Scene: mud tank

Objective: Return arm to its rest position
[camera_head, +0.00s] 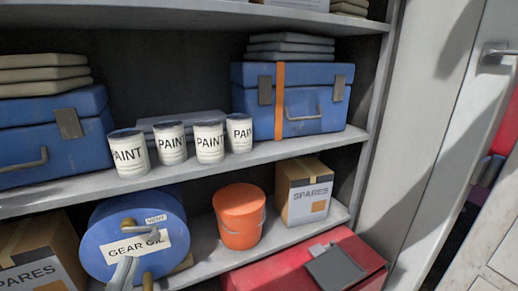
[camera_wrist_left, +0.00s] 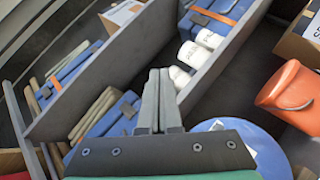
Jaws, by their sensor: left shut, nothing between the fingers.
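My left gripper (camera_head: 127,262) shows at the bottom left of the head view, in front of the blue gear oil drum (camera_head: 98,237). Its grey fingers point up. In the left wrist view the fingers of my left gripper (camera_wrist_left: 158,74) lie together with nothing between them, in front of the shelves. I cannot tell whether the fingertips touch the drum. My right gripper is in neither view.
Several paint cans (camera_head: 210,141) stand on the middle shelf between blue cases (camera_head: 303,100). An orange bucket (camera_head: 239,216) and a spares box (camera_head: 304,191) stand on the lower shelf. A red box (camera_head: 285,276) is below. A pale door (camera_head: 455,130) is at right.

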